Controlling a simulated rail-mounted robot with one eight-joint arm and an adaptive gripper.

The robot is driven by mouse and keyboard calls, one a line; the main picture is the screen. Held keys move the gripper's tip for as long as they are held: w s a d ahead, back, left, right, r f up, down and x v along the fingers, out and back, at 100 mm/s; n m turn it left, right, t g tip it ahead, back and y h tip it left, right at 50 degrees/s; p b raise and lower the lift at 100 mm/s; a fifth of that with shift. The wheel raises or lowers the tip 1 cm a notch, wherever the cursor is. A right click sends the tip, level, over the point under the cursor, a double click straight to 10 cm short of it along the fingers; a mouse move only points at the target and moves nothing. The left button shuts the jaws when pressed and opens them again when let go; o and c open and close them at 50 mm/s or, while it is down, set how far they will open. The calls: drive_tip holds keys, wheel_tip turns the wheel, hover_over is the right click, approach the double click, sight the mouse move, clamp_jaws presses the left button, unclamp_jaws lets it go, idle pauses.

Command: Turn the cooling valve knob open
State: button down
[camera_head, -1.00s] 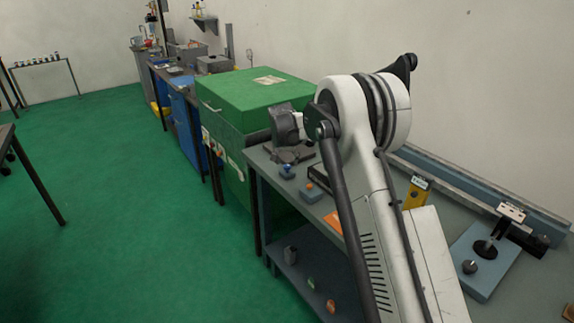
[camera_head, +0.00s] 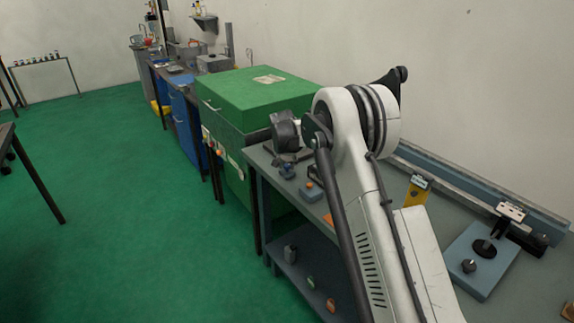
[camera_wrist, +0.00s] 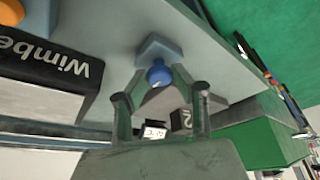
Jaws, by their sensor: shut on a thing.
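The blue knob (camera_wrist: 158,74) sits on a blue-grey angular base (camera_wrist: 160,48) in the wrist view. My gripper (camera_wrist: 160,79) is shut on the knob, with one fingertip on each side of it. I cannot make out the fingers clearly in that view. The knob's marking is too small to read.
An orange knob (camera_wrist: 10,12) and a black block lettered "Wimbe" (camera_wrist: 45,60) lie left in the wrist view. A green cabinet (camera_head: 250,95) stands beyond the bench.

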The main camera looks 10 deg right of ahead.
drive_tip(key=shift+f+n+b, duration=0.1)
drive_tip(key=shift+n+b, duration=0.3)
drive_tip(key=n+b, duration=0.1)
drive_tip(key=n+y+b, duration=0.1)
drive_tip(key=n+b, duration=0.1)
drive_tip(key=shift+d+n+y, duration=0.2)
drive_tip(key=shift+n+y, duration=0.1)
drive_tip(key=n+y+b, duration=0.1)
drive_tip(key=n+b, duration=0.1)
drive_tip(key=n, duration=0.2)
drive_tip(key=shift+d+y, duration=0.1)
drive_tip(key=shift+y, duration=0.3)
drive_tip(key=n+g+y+b, duration=0.1)
drive_tip(key=n, duration=0.4)
drive_tip(key=shift+w+b, duration=0.1)
drive_tip(key=shift+b, duration=0.3)
drive_tip(key=shift+w+d+n+g+y, duration=0.1)
drive_tip(key=shift+n+g+y, duration=0.25)
drive_tip(key=shift+n, duration=0.8)
drive_tip(key=shift+n+g+y, duration=0.35)
drive_tip(key=shift+n, duration=0.8)
drive_tip(key=c, duration=1.4)
unclamp_jaws()
